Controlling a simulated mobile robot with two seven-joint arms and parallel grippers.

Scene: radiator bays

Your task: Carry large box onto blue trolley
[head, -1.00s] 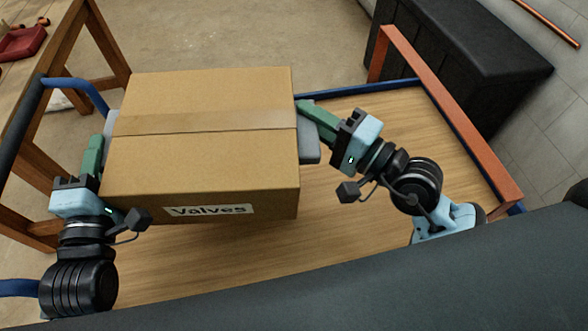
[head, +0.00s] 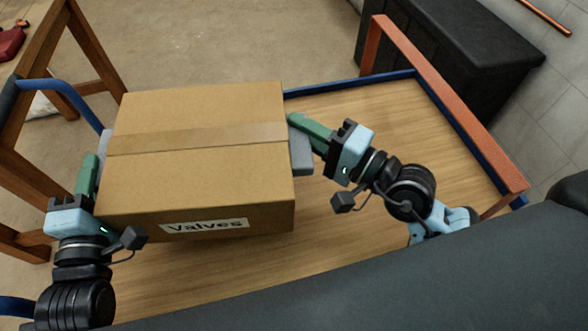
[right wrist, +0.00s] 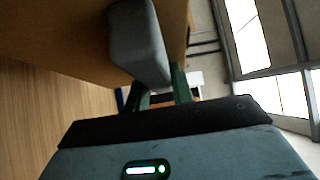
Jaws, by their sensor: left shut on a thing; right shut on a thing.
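The large brown cardboard box (head: 195,180), labelled "Valves", is level over the wooden deck of the blue trolley (head: 400,115), towards its left part. Grey handles stick out at the box's two sides. My left gripper (head: 90,172) is shut on the left handle (head: 105,146). My right gripper (head: 305,128) is shut on the right handle (head: 302,156). In the right wrist view the right handle (right wrist: 138,45) lies between green fingers (right wrist: 160,95), against the box side (right wrist: 60,30). Whether the box underside touches the deck cannot be told.
An orange-red end bar (head: 450,100) borders the trolley's right side, and a blue push handle (head: 60,88) is at its left. A black chest (head: 450,50) stands behind at the right. A wooden frame (head: 92,50) is at the left. Deck right of the box is bare.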

